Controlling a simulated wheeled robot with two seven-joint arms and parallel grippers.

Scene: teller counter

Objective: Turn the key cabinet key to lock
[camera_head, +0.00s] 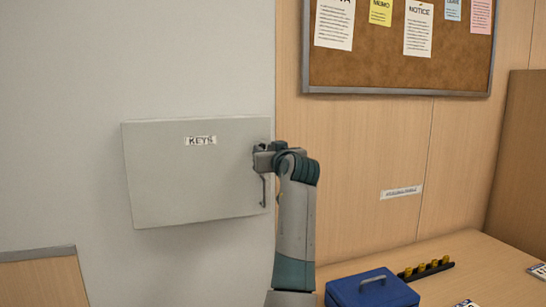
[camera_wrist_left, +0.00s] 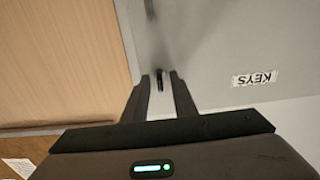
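The grey key cabinet (camera_head: 190,175), labelled KEYS, hangs on the wall with its door shut flat. My left gripper (camera_head: 262,153) is at the cabinet's right edge and hides the lock area in the head view. In the left wrist view, a small dark key (camera_wrist_left: 160,79) shows between the two fingertips of my left gripper (camera_wrist_left: 159,77). The fingers are apart, with a gap on each side of the key, and do not appear to grip it. A handle (camera_head: 264,191) hangs just below the gripper. My right gripper is in neither view.
A cork notice board (camera_head: 400,60) with papers is above right on the wood wall. A blue cash box (camera_head: 371,291) and a dark holder with yellow-topped items (camera_head: 425,270) stand on the counter (camera_head: 480,260) at lower right. The wall left of the cabinet is clear.

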